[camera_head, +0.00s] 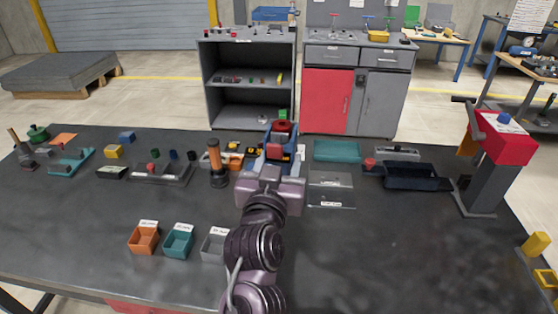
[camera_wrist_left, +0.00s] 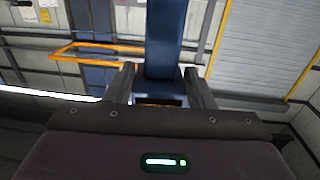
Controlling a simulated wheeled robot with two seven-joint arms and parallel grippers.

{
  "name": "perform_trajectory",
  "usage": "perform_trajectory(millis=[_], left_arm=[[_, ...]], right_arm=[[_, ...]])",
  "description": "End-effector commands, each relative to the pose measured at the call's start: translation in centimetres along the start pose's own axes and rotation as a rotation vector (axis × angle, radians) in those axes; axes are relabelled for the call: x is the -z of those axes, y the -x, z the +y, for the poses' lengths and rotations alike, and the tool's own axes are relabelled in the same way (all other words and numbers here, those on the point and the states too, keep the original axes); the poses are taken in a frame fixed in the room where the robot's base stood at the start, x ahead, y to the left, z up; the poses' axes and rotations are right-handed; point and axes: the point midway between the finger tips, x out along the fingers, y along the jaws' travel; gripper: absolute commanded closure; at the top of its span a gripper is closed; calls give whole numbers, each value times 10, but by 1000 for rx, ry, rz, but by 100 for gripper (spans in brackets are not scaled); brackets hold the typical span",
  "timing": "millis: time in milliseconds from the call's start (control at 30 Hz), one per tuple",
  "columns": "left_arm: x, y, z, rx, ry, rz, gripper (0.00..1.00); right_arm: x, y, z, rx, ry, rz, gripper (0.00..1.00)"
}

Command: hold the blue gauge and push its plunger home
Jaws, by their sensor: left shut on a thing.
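The blue gauge (camera_head: 291,136) is at the back middle of the bench in the head view, just beyond my left gripper (camera_head: 277,158). A dark red round part (camera_head: 283,127) shows at its top; I cannot tell whether this is the plunger or how far in it sits. In the left wrist view the gauge's blue body (camera_wrist_left: 163,40) rises upright between the two fingers of my left gripper (camera_wrist_left: 161,88), which is shut on it. My gripper and wrist hide the gauge's lower part in the head view. My right gripper is in neither view.
An orange-handled tool (camera_head: 214,155) stands close left of my gripper. A teal tray (camera_head: 337,151) and a dark blue bin (camera_head: 410,178) lie to the right. Orange (camera_head: 144,240) and teal (camera_head: 178,242) boxes stand in front left. The bench's front right (camera_head: 400,255) is clear.

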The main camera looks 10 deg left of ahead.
Motion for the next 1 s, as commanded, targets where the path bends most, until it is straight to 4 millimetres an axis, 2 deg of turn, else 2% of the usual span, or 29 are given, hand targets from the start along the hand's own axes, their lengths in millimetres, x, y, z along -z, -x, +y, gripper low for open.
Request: perform_trajectory(millis=[267, 1000], left_arm=[[0, 0, 0, 1, 1, 4, 84], [-22, 0, 0, 1, 1, 4, 84]], right_arm=[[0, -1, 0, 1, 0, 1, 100], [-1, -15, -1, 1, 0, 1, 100]])
